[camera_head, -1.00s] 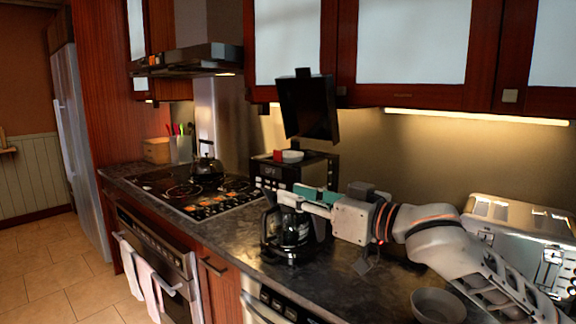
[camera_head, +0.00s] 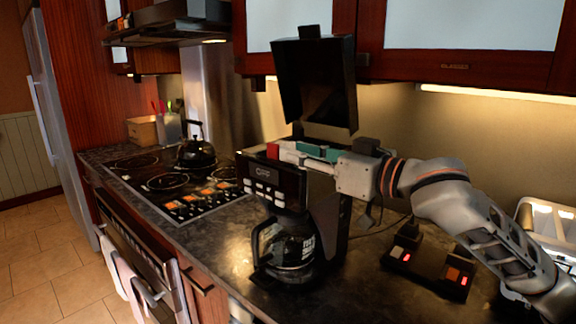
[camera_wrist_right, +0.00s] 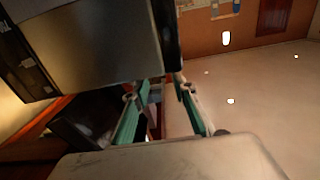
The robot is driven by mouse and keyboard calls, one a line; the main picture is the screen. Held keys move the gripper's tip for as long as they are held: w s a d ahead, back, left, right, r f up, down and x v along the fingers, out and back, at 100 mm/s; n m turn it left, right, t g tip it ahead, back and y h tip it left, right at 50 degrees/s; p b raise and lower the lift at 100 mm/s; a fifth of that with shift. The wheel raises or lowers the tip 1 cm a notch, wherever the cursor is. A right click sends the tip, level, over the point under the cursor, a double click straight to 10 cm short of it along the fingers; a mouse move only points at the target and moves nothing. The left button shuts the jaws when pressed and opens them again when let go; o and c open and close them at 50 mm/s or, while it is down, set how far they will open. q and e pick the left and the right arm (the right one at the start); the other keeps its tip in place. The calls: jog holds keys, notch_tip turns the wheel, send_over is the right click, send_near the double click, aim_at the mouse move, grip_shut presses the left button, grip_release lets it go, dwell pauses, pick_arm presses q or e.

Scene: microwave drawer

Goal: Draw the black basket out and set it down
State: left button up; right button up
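The coffee maker (camera_head: 278,183) stands on the dark counter with its black lid (camera_head: 315,85) raised. Its glass carafe (camera_head: 288,248) is below the front panel. I cannot make out the black basket; the machine's top opening is hidden behind my gripper and the front panel. My right gripper (camera_head: 284,151) is at the top of the coffee maker, just under the raised lid. In the right wrist view its teal-sided fingers (camera_wrist_right: 160,95) are apart. A small red thing (camera_head: 272,150) shows by the fingertips; I cannot tell whether they touch it. My left gripper is out of view.
The stove (camera_head: 175,185) with a black kettle (camera_head: 196,150) is left of the coffee maker. A black device with red lights (camera_head: 430,262) and a silver toaster (camera_head: 548,225) are at the right. The cabinets and range hood (camera_head: 180,25) hang above.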

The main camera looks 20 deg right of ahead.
aim_at(273, 146)
jog(key=shift+w+a, duration=0.35)
jog(key=shift+a, duration=0.05)
jog(key=x, duration=0.6)
grip_shut()
